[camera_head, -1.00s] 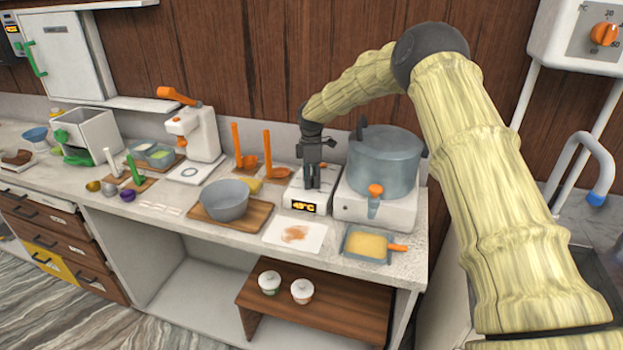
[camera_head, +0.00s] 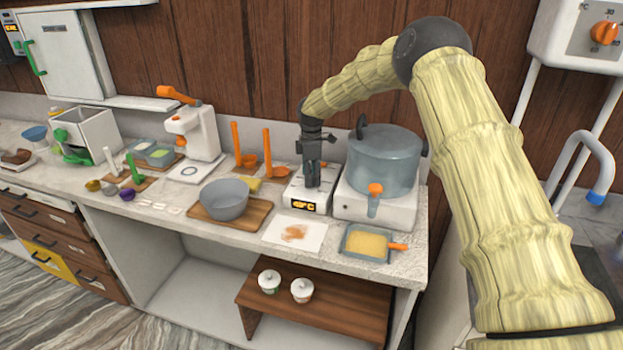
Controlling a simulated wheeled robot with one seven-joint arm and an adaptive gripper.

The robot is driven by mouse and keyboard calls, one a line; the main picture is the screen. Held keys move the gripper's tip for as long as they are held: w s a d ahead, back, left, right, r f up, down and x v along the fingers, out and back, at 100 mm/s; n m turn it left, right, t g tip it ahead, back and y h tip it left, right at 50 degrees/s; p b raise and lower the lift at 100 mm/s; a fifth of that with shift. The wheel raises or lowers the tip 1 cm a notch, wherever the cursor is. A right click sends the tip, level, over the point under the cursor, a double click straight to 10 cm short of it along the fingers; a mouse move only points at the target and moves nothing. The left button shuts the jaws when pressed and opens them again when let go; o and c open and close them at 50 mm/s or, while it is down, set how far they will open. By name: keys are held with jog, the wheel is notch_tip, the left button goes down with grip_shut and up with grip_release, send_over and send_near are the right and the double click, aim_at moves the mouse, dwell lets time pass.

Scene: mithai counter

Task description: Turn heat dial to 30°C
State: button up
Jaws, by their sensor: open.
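My gripper (camera_head: 313,180) points straight down over the top of a small white unit (camera_head: 325,202) on the counter. Its fingers look open and reach the top of the unit. Any dial under them is hidden, and I cannot tell whether they touch one. The unit's front has a lit orange display (camera_head: 304,206); it shows °C, with the digits too blurred to read surely. Another orange dial (camera_head: 604,33) with a printed scale is on a white wall box (camera_head: 560,35) at the top right, away from my gripper.
A large grey pot (camera_head: 383,165) stands on a white base close to the right of my gripper. A grey bowl (camera_head: 226,198) on a wooden board is to the left. Orange ladles (camera_head: 268,150) are behind. A tray of yellow food (camera_head: 367,243) is in front right.

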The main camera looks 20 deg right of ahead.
notch_tip(320, 180, up, 11)
jog(key=shift+f, duration=0.15)
jog(key=shift+s+f, duration=0.1)
jog(key=shift+f, duration=0.05)
dwell(0.4)
